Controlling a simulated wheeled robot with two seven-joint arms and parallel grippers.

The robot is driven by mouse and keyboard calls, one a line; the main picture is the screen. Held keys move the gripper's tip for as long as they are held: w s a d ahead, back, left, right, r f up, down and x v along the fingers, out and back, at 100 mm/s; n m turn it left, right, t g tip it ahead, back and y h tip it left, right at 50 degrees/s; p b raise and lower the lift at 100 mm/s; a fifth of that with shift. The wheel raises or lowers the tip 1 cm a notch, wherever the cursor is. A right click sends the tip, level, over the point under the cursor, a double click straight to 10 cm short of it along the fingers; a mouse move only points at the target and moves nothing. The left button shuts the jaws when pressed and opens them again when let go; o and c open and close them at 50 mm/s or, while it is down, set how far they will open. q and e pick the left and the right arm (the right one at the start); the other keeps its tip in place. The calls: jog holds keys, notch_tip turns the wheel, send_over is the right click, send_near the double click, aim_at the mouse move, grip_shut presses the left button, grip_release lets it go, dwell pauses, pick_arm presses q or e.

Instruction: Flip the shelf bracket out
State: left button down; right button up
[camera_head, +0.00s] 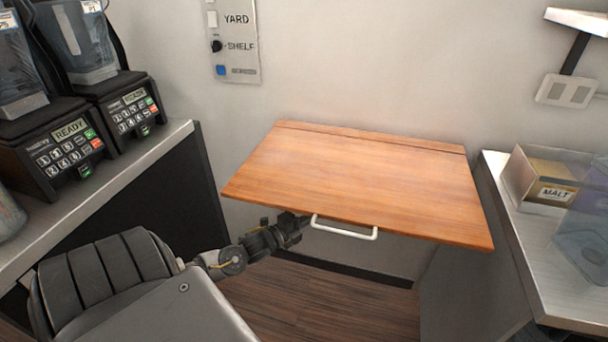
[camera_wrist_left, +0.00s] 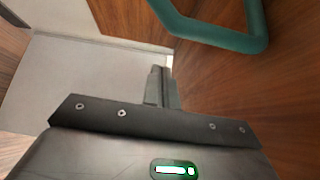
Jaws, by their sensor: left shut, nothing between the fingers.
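The wooden shelf (camera_head: 360,180) is out from the wall and looks about level, with a white handle (camera_head: 345,229) on its front edge. A teal bar with a bent corner (camera_wrist_left: 225,38), which looks like the shelf bracket, crosses the top of the left wrist view in front of a wooden surface. My left gripper (camera_wrist_left: 162,88) is shut and empty, below the bar in that view and apart from it. In the head view my left gripper (camera_head: 300,222) is at the shelf's front edge, left of the handle, its tips partly hidden. My right gripper is not in view.
A counter with two blenders (camera_head: 75,140) stands at the left. A counter at the right holds a box marked MALT (camera_head: 550,185). A panel marked YARD and SHELF (camera_head: 235,42) hangs on the wall. Wooden floor (camera_head: 320,305) shows below the shelf.

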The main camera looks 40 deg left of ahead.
pick_arm(q)
jog(key=s+a+b, duration=0.1)
jog(key=s, duration=0.8)
